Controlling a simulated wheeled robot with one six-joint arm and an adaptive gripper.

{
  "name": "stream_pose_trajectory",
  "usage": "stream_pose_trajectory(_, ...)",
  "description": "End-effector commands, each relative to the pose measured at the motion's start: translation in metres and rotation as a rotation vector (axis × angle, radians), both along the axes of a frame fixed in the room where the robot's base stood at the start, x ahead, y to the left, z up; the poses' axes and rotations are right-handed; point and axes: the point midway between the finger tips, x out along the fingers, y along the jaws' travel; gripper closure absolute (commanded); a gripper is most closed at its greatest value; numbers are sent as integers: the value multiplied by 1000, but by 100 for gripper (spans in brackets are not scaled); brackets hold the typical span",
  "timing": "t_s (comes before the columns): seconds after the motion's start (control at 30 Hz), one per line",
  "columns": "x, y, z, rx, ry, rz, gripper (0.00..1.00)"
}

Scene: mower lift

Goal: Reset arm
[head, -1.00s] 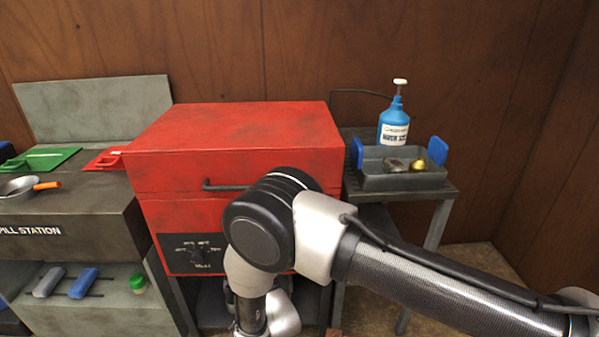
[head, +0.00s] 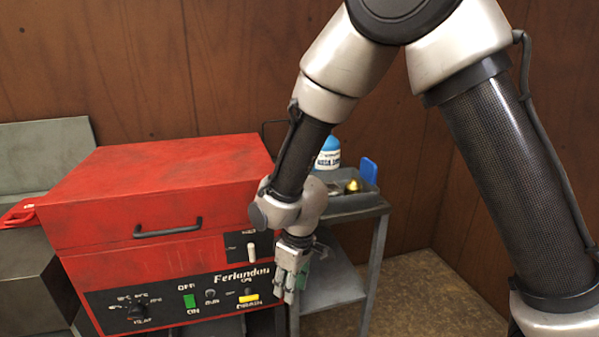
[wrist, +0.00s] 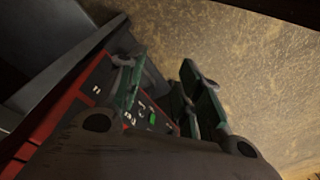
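My arm (head: 345,50) is raised on the right, with its forearm hanging down to my gripper. My gripper (head: 284,292) points down at the right front corner of the red machine (head: 150,190), close to its control panel (head: 165,307). In the wrist view the two green-grey fingers of my gripper (wrist: 163,78) stand apart with nothing between them. Part of the red machine with its panel (wrist: 150,112) shows between and behind the fingers. Whether the gripper touches the machine cannot be told.
A side table (head: 335,285) stands right of the machine. It bears a grey tray (head: 350,202) with a blue-handled item (head: 369,169); a blue bottle (head: 328,153) is partly hidden by my arm. Open floor (head: 430,300) lies at right. A wooden wall closes the back.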

Motion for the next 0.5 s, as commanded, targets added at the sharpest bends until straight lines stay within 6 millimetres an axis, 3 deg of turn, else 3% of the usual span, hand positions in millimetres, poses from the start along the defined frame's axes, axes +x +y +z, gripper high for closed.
stream_pose_trajectory(0.03,1,-33,31,-20,27,-77,65)
stream_pose_trajectory(0.2,-17,-141,112,-100,105,-311,65)
stream_pose_trajectory(0.4,-58,-251,184,-118,105,-547,65)
stream_pose_trajectory(0.5,-79,-293,210,-85,54,-645,65)
